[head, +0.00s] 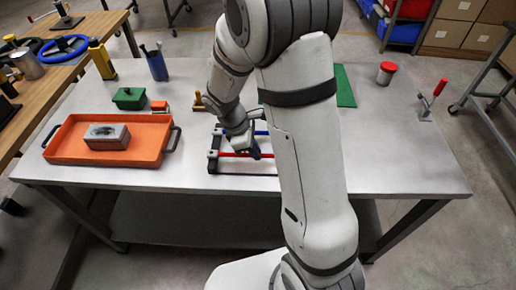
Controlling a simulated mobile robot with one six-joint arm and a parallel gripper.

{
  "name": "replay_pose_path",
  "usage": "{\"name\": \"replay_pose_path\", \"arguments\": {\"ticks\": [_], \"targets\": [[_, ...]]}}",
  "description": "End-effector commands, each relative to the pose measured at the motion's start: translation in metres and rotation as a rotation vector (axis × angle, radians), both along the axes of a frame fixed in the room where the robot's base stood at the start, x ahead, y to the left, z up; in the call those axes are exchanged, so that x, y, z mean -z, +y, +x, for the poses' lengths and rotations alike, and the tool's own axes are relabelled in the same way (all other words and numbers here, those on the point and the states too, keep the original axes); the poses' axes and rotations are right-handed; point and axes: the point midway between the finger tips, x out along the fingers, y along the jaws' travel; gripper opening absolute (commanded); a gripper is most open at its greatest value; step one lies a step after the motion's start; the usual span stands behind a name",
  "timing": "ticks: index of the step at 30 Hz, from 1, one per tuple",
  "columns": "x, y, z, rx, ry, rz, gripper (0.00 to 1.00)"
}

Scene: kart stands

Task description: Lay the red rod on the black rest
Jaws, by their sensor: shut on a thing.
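The red rod (234,155) lies level at the front of the black rest (213,158), its left end at the rest's left side piece. I cannot tell whether it touches the rest or is held just above it. My gripper (255,152) points down and is shut on the red rod, right of its left end. My arm hides the right part of the rod and of the rest. A blue rod (261,133) lies farther back across the same rest, partly hidden by my wrist.
An orange tray (70,155) with a grey block (107,136) stands on the left of the grey table. A green box (129,98), a blue cup (157,66) and a yellow-brown block (199,102) stand behind. The table's right side is mostly clear, with a red-lidded jar (386,73) and toggle clamp (432,99).

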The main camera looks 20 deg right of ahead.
Motion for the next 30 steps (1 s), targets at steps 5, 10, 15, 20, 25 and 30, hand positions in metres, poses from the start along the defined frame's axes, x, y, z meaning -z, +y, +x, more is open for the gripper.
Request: {"name": "replay_pose_path", "arguments": {"ticks": [5,10,15,20,25,30], "targets": [[0.003,0.0,0.0,-0.001,0.0,0.0,0.14],[0.003,0.0,0.0,-0.001,0.0,0.0,0.28],[0.003,0.001,0.0,-0.001,-0.001,0.0,0.34],[0.001,0.001,0.0,-0.001,-0.001,0.0,0.34],[-0.015,0.006,0.003,-0.002,-0.006,0.0,0.34],[-0.047,0.02,0.007,-0.004,-0.007,0.001,0.34]]}}
